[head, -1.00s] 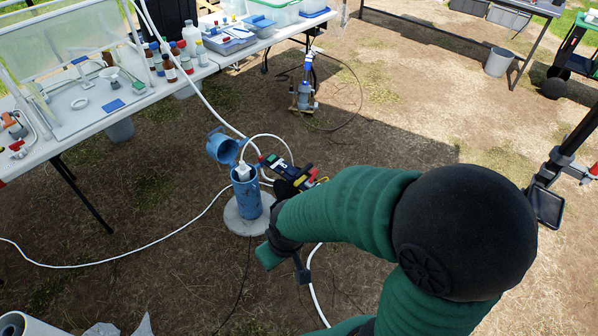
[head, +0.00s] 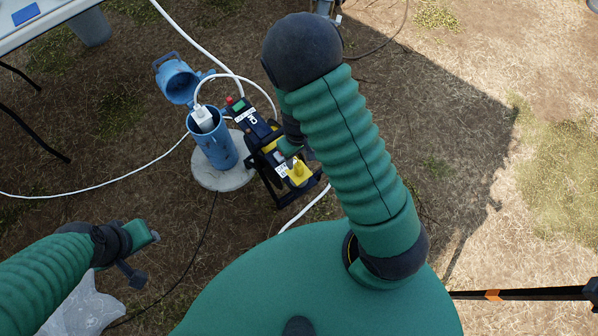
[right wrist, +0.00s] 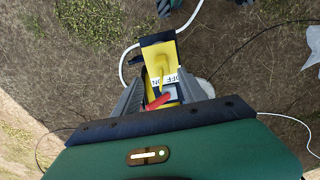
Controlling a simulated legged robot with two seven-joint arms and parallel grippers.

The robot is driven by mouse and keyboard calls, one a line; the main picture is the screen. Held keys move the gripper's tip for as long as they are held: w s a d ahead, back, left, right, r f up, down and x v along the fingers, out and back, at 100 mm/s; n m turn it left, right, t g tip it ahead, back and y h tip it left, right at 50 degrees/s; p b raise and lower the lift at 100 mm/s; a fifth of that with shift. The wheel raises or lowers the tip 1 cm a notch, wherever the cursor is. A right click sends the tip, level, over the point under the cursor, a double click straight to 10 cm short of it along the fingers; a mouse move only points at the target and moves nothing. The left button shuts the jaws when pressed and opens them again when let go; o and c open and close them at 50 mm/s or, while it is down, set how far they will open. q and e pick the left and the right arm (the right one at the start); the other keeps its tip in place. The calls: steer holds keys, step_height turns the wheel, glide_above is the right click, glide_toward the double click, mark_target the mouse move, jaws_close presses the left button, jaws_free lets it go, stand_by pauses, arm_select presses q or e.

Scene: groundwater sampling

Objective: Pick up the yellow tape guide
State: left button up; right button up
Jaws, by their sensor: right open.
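The yellow tape guide (head: 299,172) is on the black-framed reel device (head: 266,178) beside the blue well pipe. In the right wrist view the yellow part (right wrist: 158,52) shows ahead of and between the fingers. My right gripper (head: 291,150) is open just above the device, partly hidden by its own arm. In the right wrist view its fingers (right wrist: 160,95) stand apart on either side of the yellow part and a red piece; I cannot tell whether they touch it. My left gripper (head: 142,258) is at lower left, away from the device; its jaw opening is unclear.
The blue well pipe (head: 214,148) stands on a round concrete pad (head: 232,178), with its blue cap (head: 178,82) swung open. White tubing (head: 160,180) and a dark cable run over the ground. A white table (head: 50,18) is at upper left. Open ground lies at right.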

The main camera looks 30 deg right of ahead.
mark_target(298, 166)
steer(key=shift+s+d+f+b, duration=0.1)
steer(key=shift+s+f+b, duration=0.15)
steer(key=shift+f, duration=0.35)
steer(key=shift+s+d+f+b, duration=0.1)
steer(key=shift+f+b, duration=0.2)
steer(key=shift+f, duration=0.25)
steer(key=f, duration=0.1)
steer(key=a+f+b, duration=0.1)
steer(key=shift+s+a+f, duration=0.1)
steer(key=shift+f, duration=0.2)
steer(key=shift+a+f, duration=0.1)
steer(key=shift+f, duration=0.15)
steer(key=shift+d, duration=0.45)
steer(key=shift+c, duration=2)
steer(key=shift+a, duration=0.1)
steer(key=c, duration=0.5)
steer(key=shift+a, duration=0.2)
jaws_close()
